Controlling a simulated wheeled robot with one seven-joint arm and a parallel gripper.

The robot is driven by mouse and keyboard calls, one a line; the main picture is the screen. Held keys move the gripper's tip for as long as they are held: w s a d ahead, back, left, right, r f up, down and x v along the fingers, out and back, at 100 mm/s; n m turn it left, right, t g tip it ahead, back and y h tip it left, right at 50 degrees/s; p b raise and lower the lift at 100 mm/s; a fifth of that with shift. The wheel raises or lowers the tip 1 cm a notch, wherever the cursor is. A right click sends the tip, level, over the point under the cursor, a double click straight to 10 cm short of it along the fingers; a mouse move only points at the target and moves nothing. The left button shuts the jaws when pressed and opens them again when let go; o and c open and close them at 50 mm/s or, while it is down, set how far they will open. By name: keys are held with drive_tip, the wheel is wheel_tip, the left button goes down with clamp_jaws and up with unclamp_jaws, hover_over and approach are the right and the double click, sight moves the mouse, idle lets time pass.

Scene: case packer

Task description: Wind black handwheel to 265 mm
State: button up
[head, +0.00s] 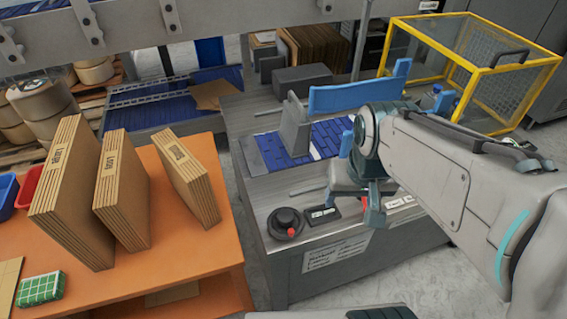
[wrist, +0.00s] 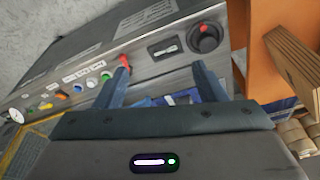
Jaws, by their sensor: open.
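The black handwheel (head: 285,222) is a round black wheel with a small red knob, on the front left of the grey machine top. It also shows at the upper right of the wrist view (wrist: 205,42). A small dark readout (head: 322,214) sits just right of it; its figures are too small to read. My gripper (head: 360,192) is over the front of the machine, right of the handwheel and apart from it. In the wrist view its two blue fingers (wrist: 162,82) are spread with nothing held between them. A red part (wrist: 124,60) shows behind one finger, partly hidden.
The blue machine bed (head: 326,140) with a grey upright block (head: 296,124) lies behind the controls. An orange table (head: 180,262) with cardboard stacks (head: 122,190) stands at left. A yellow-framed guard (head: 470,75) is at back right. Coloured buttons (wrist: 78,88) line the panel.

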drive_tip(key=w+a+f+m+g, duration=0.3)
drive_tip(key=w+a, duration=0.1)
drive_tip(key=w, duration=0.6)
drive_tip(key=m+g+y, duration=0.2)
drive_tip(key=g, duration=0.1)
approach(286, 215)
drive_tip(key=x, duration=0.8)
drive_tip(key=shift+s+f, duration=0.1)
drive_tip(key=shift+f, duration=0.3)
drive_tip(key=c, duration=1)
